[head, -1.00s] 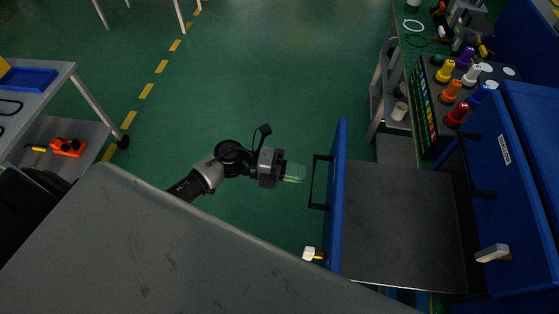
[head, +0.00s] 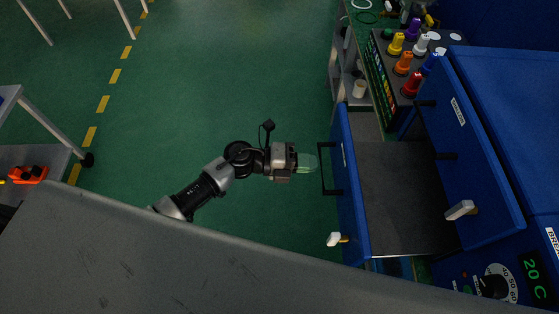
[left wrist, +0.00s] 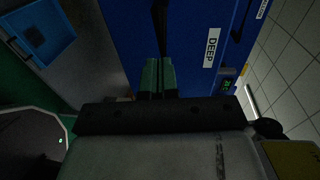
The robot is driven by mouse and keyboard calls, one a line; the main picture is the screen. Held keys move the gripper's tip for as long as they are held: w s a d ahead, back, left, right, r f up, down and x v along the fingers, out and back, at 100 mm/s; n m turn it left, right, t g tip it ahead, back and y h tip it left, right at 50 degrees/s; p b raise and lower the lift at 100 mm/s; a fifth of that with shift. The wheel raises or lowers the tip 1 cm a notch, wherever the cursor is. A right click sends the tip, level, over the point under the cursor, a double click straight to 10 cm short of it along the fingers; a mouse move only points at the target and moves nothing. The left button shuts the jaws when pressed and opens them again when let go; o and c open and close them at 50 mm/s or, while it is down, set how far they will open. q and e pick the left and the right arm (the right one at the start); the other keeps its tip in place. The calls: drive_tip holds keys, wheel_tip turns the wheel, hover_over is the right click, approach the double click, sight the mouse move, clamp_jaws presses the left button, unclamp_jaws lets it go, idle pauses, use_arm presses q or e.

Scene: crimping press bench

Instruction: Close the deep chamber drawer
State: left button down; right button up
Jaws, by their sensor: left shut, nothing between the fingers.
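The deep chamber drawer stands pulled out of the blue cabinet; its blue front (head: 350,195) is at the left and its dark inner floor (head: 400,205) shows behind it. A black handle (head: 323,168) sticks out from the front. My left gripper (head: 306,163) is shut and empty, its green fingertips at the handle; whether they touch it I cannot tell. In the left wrist view the green fingers (left wrist: 160,78) point at the blue front beside the black handle (left wrist: 160,25), with a "DEEP" label (left wrist: 212,48) to the right. My right gripper is out of view.
A blue panel labelled "SHALLOW" (head: 470,165) stands behind the drawer.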

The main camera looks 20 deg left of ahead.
use_arm(q)
drive_tip(key=x, duration=0.6)
drive_tip(key=r+b+x, duration=0.1)
drive_tip(key=x, duration=0.5)
drive_tip(key=r+b+x, duration=0.1)
drive_tip(key=x, duration=0.5)
drive_tip(key=shift+w+d, duration=0.15)
drive_tip(key=shift+d, duration=0.2)
drive_tip(key=shift+a, duration=0.2)
